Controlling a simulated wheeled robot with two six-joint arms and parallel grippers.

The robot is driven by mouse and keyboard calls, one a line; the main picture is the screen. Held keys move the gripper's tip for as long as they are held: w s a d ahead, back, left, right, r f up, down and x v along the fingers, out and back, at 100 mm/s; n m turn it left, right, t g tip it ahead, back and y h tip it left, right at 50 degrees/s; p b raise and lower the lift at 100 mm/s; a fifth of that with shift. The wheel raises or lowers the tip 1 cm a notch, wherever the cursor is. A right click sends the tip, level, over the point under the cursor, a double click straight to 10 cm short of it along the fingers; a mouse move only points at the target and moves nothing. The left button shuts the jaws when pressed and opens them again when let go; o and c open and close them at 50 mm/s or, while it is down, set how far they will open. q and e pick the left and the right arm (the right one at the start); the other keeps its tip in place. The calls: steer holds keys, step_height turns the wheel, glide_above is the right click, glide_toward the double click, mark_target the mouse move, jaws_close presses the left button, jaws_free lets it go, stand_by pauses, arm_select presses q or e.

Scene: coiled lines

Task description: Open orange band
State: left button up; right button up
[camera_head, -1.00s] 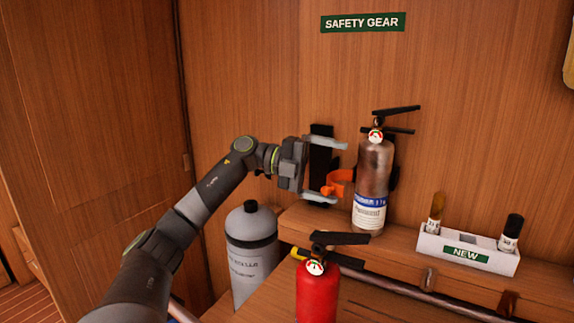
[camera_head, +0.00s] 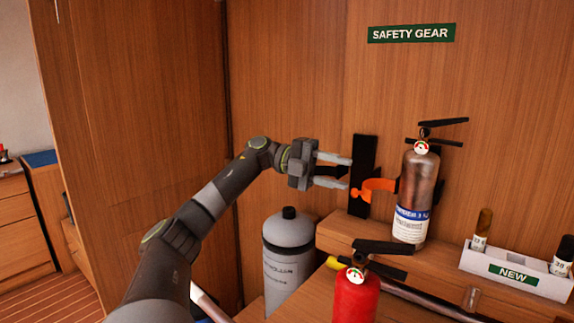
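The orange band (camera_head: 378,186) is on a black wall bracket (camera_head: 364,160). It sticks out to the right toward a worn brownish extinguisher (camera_head: 416,190) that stands upright on the wooden ledge. I cannot tell whether the band touches it. My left gripper (camera_head: 348,172) is open, with its two pale fingers pointing right at the bracket. The fingertips are just left of the bracket and the band, with nothing seen between them. My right gripper is not in view.
A red extinguisher (camera_head: 356,296) stands in front below the ledge. A grey cylinder (camera_head: 290,250) stands below my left gripper. A white box marked NEW (camera_head: 514,274) with small bottles is at the right. A SAFETY GEAR sign (camera_head: 411,34) is on the wall.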

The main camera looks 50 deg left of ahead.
arm_select(q)
steer(key=f+p+v, duration=0.1)
steer(key=p+v, duration=0.2)
steer(key=v, duration=0.9)
stand_by(0.7)
steer(key=shift+w+a, duration=0.1)
steer(key=shift+w, duration=0.05)
